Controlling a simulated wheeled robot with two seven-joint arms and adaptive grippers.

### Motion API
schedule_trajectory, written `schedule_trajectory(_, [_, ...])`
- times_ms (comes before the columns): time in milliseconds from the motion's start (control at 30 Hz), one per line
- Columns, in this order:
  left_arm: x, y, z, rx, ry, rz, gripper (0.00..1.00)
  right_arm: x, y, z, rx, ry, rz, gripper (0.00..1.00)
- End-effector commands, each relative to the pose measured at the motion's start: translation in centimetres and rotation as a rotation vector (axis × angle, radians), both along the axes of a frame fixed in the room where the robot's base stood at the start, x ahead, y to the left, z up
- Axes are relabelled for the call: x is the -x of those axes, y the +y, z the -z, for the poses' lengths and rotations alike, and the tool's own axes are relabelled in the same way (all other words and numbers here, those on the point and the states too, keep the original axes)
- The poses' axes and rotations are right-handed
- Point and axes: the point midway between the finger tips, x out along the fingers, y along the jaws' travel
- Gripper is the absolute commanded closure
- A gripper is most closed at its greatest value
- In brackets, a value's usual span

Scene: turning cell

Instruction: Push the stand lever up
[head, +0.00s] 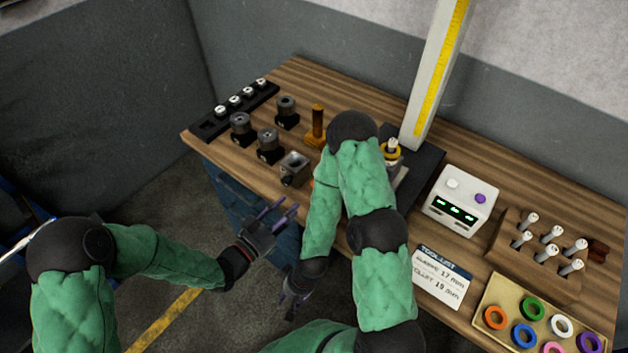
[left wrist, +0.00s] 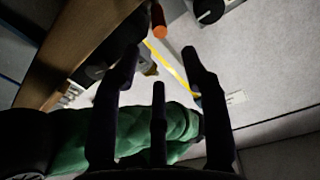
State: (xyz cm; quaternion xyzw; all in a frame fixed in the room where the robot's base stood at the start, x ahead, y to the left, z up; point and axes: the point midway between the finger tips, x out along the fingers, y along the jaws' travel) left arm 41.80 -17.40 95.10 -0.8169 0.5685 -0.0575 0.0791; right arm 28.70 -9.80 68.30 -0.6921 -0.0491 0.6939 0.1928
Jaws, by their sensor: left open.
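The stand has a tall pale column (head: 428,85) with a yellow scale, on a dark base at the back of the bench. A holder with a yellow ring (head: 391,153) sits at its foot. My right arm hides much of the stand's front, and I cannot make out the whole lever. An orange-ended rod (left wrist: 159,22), perhaps the lever, shows at the top of the left wrist view. My left gripper (head: 284,210) is open and empty, in front of the bench edge and apart from the stand. My right gripper (head: 290,292) hangs low before the bench, partly hidden.
Several dark holders (head: 268,143), a grey block (head: 294,167) and a brown post (head: 318,122) stand on the left of the bench. A white display box (head: 459,199), a wooden tool rack (head: 510,254) and a tray of coloured rings (head: 489,292) stand right.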

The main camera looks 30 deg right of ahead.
Motion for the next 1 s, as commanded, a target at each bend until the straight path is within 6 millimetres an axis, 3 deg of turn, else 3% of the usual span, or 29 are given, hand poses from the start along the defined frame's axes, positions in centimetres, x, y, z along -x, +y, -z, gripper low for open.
schedule_trajectory(500, [-2.9, -7.7, 0.2, -0.002, 0.003, -0.002, 0.55, 0.0, 0.0, 1.2, 0.000, 0.000, 0.000, 0.60])
schedule_trajectory(700, [-3.4, -9.0, 0.2, -0.002, 0.004, -0.003, 0.55, 0.0, 0.0, 1.4, 0.000, 0.000, 0.000, 0.60])
schedule_trajectory(1000, [-3.5, -9.1, 0.1, -0.002, 0.005, -0.004, 0.55, 0.0, 0.0, 1.4, 0.000, -0.001, 0.000, 0.60])
